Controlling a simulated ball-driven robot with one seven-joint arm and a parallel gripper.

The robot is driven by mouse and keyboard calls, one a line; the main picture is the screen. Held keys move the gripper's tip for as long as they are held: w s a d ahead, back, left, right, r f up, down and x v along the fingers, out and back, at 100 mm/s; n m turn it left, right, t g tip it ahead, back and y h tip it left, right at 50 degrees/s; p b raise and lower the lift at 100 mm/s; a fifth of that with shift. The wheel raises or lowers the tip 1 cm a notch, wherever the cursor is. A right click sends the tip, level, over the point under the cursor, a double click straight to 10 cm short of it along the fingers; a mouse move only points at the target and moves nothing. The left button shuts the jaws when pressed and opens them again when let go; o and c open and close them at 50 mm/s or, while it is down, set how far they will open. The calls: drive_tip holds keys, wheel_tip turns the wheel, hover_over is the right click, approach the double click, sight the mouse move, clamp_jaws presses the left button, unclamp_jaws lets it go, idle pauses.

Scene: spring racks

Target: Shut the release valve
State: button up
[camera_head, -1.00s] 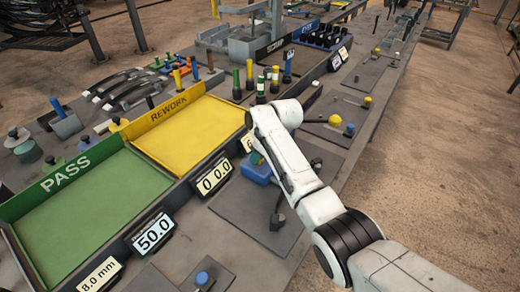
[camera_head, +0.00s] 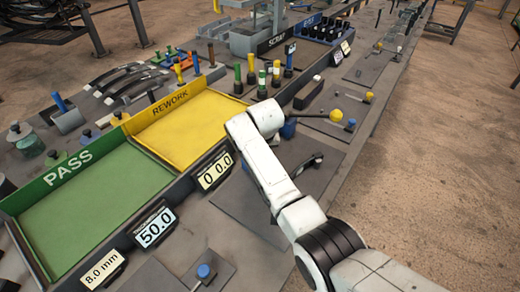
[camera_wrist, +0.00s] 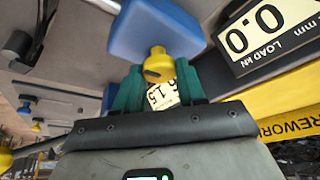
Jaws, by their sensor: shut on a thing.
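In the wrist view, a yellow knob (camera_wrist: 158,65) with a dark slot sits at the near side of a blue block (camera_wrist: 155,28); it looks like the release valve. My gripper (camera_wrist: 157,84) has its two green fingers on either side of the knob's near end, shut on it. Exactly where the pads touch is hard to see. A pale tag with digits (camera_wrist: 162,95) shows between the fingers. In the head view, my white arm reaches over the bench and hides the gripper and the knob.
A load display (camera_wrist: 268,30) reading 0.0 stands close right of the block in the wrist view. The green PASS tray (camera_head: 90,215) and yellow REWORK tray (camera_head: 195,130) lie left of my arm. A dark lever (camera_head: 308,162) stands to its right.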

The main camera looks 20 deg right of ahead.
idle(0.3)
drive_tip(key=o, duration=1)
drive_tip(key=shift+o, duration=0.2)
drive_tip(key=b+v, duration=0.1)
drive_tip(key=v, duration=0.9)
drive_tip(key=shift+r, duration=0.35)
drive_tip(key=shift+s+a, duration=0.1)
drive_tip(key=shift+s, duration=0.05)
